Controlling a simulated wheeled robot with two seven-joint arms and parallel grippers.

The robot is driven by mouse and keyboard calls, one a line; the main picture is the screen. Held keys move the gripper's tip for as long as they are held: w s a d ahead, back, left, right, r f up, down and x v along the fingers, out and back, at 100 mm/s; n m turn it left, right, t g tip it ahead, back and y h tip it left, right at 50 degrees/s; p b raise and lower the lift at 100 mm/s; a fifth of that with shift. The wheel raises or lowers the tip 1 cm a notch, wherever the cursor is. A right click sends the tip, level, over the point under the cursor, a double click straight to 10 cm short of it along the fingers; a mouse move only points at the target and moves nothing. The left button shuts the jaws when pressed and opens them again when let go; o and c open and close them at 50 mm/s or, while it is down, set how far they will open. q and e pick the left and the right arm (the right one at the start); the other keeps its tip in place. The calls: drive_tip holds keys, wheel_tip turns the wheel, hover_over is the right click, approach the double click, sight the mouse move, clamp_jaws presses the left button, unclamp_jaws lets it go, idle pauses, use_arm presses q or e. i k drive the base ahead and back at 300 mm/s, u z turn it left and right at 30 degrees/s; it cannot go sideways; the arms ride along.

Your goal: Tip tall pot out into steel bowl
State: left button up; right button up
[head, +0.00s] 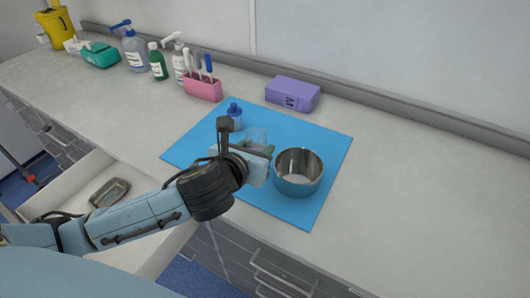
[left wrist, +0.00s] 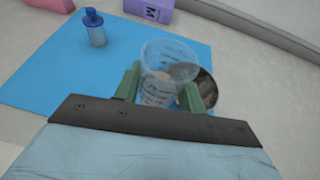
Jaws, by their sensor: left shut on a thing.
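The steel bowl (head: 298,172) stands upright on the blue mat, right of my left gripper in the head view. In the left wrist view the bowl (left wrist: 206,92) shows partly behind the pot. The tall pot (head: 256,136) is clear and see-through; it shows between my green fingers in the left wrist view (left wrist: 168,54), with something pale low inside it. My left gripper (left wrist: 160,92) is shut on the pot, beside the bowl. In the head view the gripper and wrist hide most of the pot. My right gripper is in neither view.
The blue mat (head: 325,150) also bears a small blue-capped bottle (head: 234,113) behind my gripper. A purple box (head: 292,94), a pink holder (head: 203,88) and several bottles stand at the back. An open drawer (head: 60,180) is at the left. The counter right of the mat is clear.

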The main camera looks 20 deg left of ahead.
sight(297, 174)
drive_tip(key=u, duration=1)
drive_tip(key=k, duration=1.4)
drive_tip(key=z, duration=1)
drive_tip(key=i, duration=1)
